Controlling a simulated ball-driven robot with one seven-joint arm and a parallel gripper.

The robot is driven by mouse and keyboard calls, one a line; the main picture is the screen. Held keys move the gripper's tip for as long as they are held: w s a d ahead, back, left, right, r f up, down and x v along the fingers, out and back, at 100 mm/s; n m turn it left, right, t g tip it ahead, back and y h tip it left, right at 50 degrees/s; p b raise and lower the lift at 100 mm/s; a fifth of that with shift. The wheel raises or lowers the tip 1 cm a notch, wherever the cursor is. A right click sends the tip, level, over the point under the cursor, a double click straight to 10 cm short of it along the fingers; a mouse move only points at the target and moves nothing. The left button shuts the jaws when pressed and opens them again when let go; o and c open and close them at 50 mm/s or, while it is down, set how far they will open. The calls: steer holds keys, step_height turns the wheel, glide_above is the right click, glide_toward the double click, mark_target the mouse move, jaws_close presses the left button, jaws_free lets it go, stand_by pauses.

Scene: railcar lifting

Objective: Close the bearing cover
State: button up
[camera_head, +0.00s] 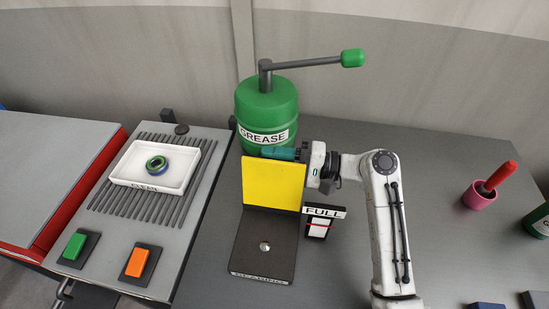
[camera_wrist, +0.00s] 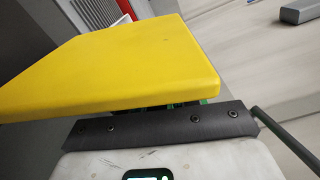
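The yellow cover (camera_head: 273,184) stands upright at the back of a dark base plate (camera_head: 262,245), so it is raised. The plate has a small silver knob on it and a label at its front edge that is too small to read. My gripper (camera_head: 277,153) reaches in from the right at the cover's top edge, its teal fingers lying along or just behind that edge. I cannot tell whether they touch it. In the wrist view the yellow cover (camera_wrist: 110,65) fills the upper left and hides the fingers, with only bits of green showing beneath it.
A green grease drum (camera_head: 267,112) with a lever stands right behind the cover. A FULL gauge (camera_head: 318,228) stands to the right of the plate. At left, a white tray (camera_head: 118,178) holds a ring, near green and orange buttons. A pink cup (camera_head: 478,196) stands at right.

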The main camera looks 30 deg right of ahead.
mark_target(270, 184)
jaws_close()
stand_by(0.4)
steer(key=shift+s+a+r+n+b, duration=0.15)
steer(key=shift+s+a+r+n, duration=0.2)
steer(key=shift+s+n, duration=0.25)
steer(key=shift+s+a+r+n+b, duration=0.15)
steer(key=shift+s+a+r+n, duration=0.15)
steer(key=shift+n, duration=0.4)
steer(key=shift+s+a+r+n+b, duration=0.25)
steer(key=shift+s+a+n+b, duration=0.2)
steer(key=shift+s+n, duration=0.3)
steer(key=shift+s+a+r+n+b, duration=0.25)
steer(key=shift+s+a+n, duration=0.25)
steer(key=shift+n, duration=0.45)
steer(key=shift+s, duration=0.1)
